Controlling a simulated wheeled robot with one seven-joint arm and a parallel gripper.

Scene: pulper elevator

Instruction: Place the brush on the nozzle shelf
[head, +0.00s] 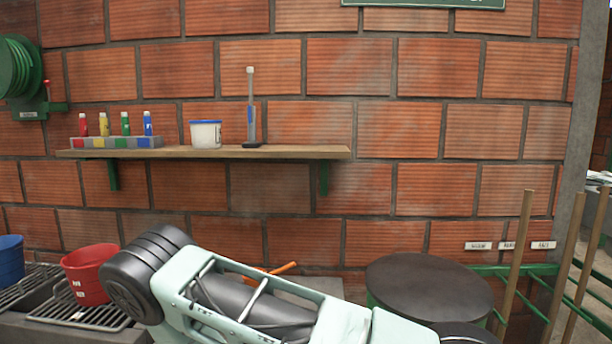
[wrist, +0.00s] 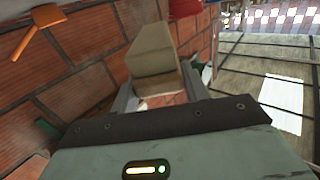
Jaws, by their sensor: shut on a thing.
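The wooden nozzle shelf (head: 235,153) runs along the brick wall in the head view. A block (head: 117,143) with red, yellow, green and blue nozzles stands at its left end. In the wrist view my gripper (wrist: 160,88) is shut on a tan, blocky thing, seemingly the brush (wrist: 153,52). Its bristles cannot be made out. In the head view my gripper and the brush are hidden behind my pale green arm, below the shelf.
A white tub (head: 206,134) and an upright grey tool on a dark base (head: 251,112) stand on the shelf, with bare board right of them. Below are a red bucket (head: 88,272), a blue bucket (head: 11,261) and a round dark lid (head: 428,287). An orange tool (wrist: 38,32) shows too.

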